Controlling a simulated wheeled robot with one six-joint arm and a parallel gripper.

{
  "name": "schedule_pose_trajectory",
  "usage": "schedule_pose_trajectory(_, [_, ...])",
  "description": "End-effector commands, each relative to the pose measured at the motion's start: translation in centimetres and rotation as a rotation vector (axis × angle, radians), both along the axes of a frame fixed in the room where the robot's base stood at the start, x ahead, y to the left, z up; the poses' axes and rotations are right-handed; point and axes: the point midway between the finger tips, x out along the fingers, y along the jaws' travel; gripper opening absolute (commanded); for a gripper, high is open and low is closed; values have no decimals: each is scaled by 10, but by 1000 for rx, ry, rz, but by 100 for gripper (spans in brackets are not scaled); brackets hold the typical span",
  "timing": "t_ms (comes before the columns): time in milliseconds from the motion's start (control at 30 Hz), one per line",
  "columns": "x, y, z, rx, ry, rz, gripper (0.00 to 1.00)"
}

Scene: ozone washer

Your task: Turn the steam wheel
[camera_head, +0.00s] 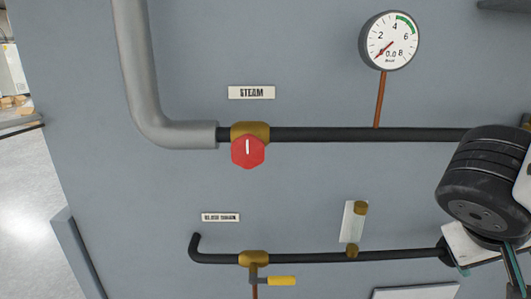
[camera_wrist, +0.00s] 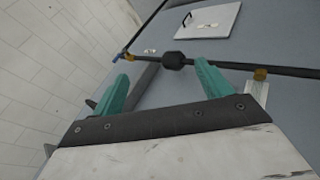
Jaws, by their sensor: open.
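The red steam wheel (camera_head: 248,152) is a six-sided knob with a white mark pointing straight up. It sits on a brass valve body (camera_head: 250,129) in the black upper pipe, under the label "STEAM" (camera_head: 251,92). I cannot make out the wheel in the wrist view. My gripper (camera_head: 488,264) is at the lower right edge of the head view, partly cut off, well to the right of the wheel and below it. In the wrist view its two teal fingers (camera_wrist: 162,72) stand apart with nothing held between them.
A pressure gauge (camera_head: 390,41) reads near zero, upper right. A thick grey pipe (camera_head: 135,70) bends into the steam line. Below are a yellow-handled valve (camera_head: 281,281) and a sight tube (camera_head: 352,224). The wrist view shows a white panel (camera_wrist: 207,20) and black fitting (camera_wrist: 173,60).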

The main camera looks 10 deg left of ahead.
Motion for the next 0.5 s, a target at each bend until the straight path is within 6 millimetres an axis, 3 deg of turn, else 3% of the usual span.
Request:
schedule_pose_trajectory(100, [39, 54, 20, -102, -212, 135, 77])
schedule_pose_trajectory(167, [54, 89, 31, -122, -335, 214, 77])
schedule_pose_trajectory(233, [65, 138, 45, -118, -482, 318, 77])
schedule_pose_trajectory(367, [62, 233, 65, -38, -723, 523, 77])
schedule_pose_trajectory(400, [56, 260, 70, -2, -783, 581, 77])
schedule_pose_trajectory(500, [37, 316, 79, 90, -896, 707, 77])
